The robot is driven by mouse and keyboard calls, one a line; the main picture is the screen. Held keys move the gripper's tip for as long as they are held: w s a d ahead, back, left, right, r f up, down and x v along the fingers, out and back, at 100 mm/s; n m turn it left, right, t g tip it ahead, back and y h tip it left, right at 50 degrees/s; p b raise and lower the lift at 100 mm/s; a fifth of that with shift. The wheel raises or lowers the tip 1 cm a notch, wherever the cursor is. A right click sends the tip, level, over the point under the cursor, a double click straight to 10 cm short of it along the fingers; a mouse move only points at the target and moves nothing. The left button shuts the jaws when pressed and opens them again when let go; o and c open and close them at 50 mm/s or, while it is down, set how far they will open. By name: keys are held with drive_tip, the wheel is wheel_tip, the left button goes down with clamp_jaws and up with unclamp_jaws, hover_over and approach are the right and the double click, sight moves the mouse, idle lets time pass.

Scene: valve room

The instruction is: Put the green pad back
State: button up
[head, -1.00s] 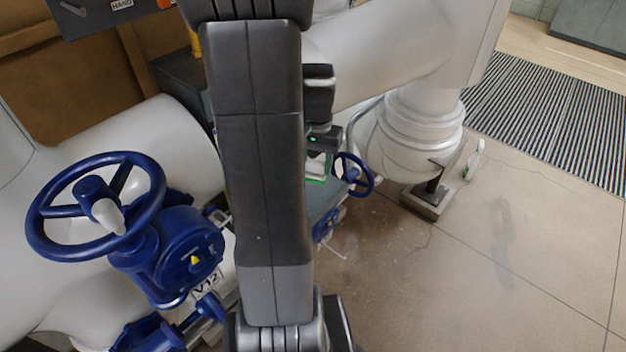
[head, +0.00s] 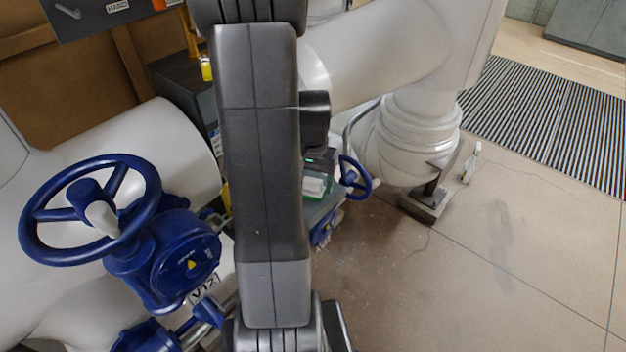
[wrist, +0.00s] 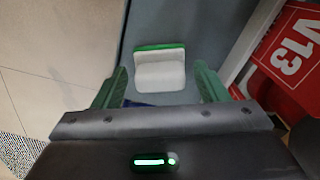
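The pad (wrist: 160,70) is a white block with a green strip along its far edge. It lies on a grey-blue surface (wrist: 200,25) in the wrist view. In the head view the pad (head: 314,185) shows as a small white patch with green around it, just right of my arm. My gripper (wrist: 158,88) is open. Its two green-sided fingers stand apart on either side of the pad's near end, and I see no contact. In the head view my arm hides most of the gripper, and its fingers cannot be made out.
A red board marked V13 (wrist: 292,50) lies right of the surface in the wrist view. A blue handwheel (head: 355,177) stands close right of the pad. A larger blue handwheel (head: 90,210) is at the left. White pipes (head: 380,45) run behind. Open floor (head: 480,260) lies to the right.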

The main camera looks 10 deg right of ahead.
sight(313, 180)
wheel_tip(313, 180, up, 8)
drive_tip(key=shift+f+p, duration=0.1)
drive_tip(key=shift+p, duration=0.35)
idle(2.5)
